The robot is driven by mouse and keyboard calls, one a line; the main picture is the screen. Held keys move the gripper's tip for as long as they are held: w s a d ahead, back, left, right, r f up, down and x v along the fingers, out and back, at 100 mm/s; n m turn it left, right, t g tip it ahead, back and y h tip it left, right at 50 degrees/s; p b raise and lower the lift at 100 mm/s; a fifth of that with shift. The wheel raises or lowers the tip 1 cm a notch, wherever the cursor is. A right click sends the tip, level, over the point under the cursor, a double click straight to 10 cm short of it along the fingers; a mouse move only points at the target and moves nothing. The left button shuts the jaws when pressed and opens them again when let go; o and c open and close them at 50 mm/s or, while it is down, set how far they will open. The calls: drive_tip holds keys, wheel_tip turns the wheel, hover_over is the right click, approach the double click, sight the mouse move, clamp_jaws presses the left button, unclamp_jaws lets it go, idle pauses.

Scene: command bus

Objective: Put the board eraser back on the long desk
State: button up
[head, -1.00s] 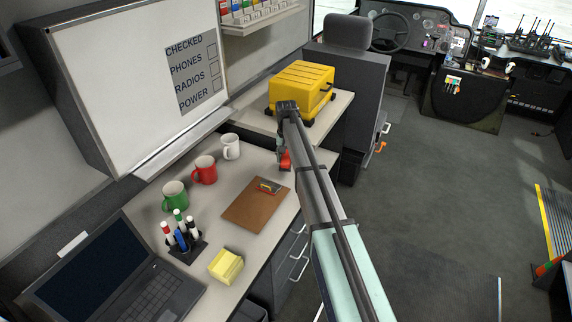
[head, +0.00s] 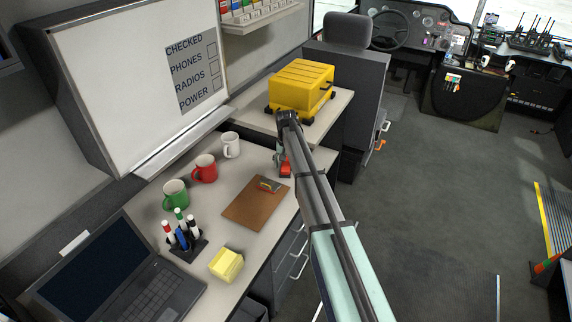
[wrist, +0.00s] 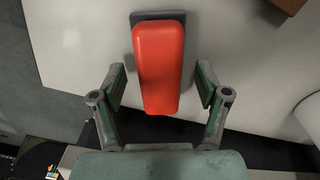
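The board eraser has a red body with a dark grey strip at its far end. It shows in the wrist view (wrist: 160,65) and as a small red patch beside my arm in the head view (head: 285,170). It appears to lie at the edge of the long desk (head: 262,155); whether its near end overhangs is unclear. My gripper (wrist: 160,85) is open, with a finger on each side of the eraser's lower half and visible gaps to both. In the head view my gripper (head: 279,158) is partly hidden by my arm.
A clipboard (head: 248,208), white mug (head: 231,146), red mug (head: 204,168), green mug (head: 175,194), marker holder (head: 188,248), yellow notes (head: 226,264) and laptop (head: 125,280) stand on the desk. A yellow case (head: 302,86) sits behind. Some desk top between clipboard and mugs is clear.

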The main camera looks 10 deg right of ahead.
sight(286, 162)
drive_tip(key=shift+r, duration=0.1)
wheel_tip(286, 162, up, 12)
drive_tip(key=b, duration=0.3)
idle(0.3)
